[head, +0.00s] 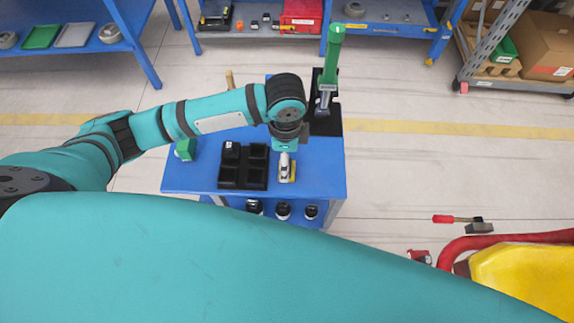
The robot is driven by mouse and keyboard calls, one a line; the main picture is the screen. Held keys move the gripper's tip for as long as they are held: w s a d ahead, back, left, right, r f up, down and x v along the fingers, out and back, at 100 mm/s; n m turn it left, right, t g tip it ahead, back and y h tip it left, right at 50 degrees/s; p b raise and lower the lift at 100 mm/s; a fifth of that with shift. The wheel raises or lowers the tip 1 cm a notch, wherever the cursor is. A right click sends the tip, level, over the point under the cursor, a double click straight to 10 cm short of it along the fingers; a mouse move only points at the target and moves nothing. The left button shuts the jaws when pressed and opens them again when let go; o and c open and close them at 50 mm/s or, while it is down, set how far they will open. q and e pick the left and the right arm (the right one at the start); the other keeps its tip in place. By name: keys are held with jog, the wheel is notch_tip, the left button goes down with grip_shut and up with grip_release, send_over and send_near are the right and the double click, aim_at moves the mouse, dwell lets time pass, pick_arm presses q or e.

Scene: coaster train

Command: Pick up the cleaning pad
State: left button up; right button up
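A small green block (186,149) lies at the left end of the blue table; it may be the cleaning pad, but it is too small to be sure. My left arm reaches in from the left over the table. Its gripper (285,150) points down near a small silver-and-yellow piece (287,170) beside a black tray. The fingers are mostly hidden by the wrist, so I cannot tell whether they are open or touch the piece. My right gripper is out of view.
The black compartment tray (242,184) sits mid-table on the blue table (330,178). A green-handled press (331,65) stands at the back right. Several dark round items (283,211) are on a lower level. A red-handled hammer (462,221) is at right. Blue workbenches (110,45) line the back.

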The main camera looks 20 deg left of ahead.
pick_arm(q)
jog(key=shift+s+f+p, duration=0.15)
jog(key=shift+f+p, duration=0.15)
jog(key=shift+f, duration=0.6)
notch_tip(320, 180, down, 4)
jog(key=shift+d+r+p, duration=0.1)
jog(key=shift+r+p, duration=0.05)
jog(key=shift+p, duration=0.3)
jog(key=shift+f, duration=0.3)
jog(key=c, duration=1.3)
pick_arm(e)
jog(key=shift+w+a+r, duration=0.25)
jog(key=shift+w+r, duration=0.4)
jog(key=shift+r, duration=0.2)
pick_arm(q)
jog(key=shift+r, duration=0.15)
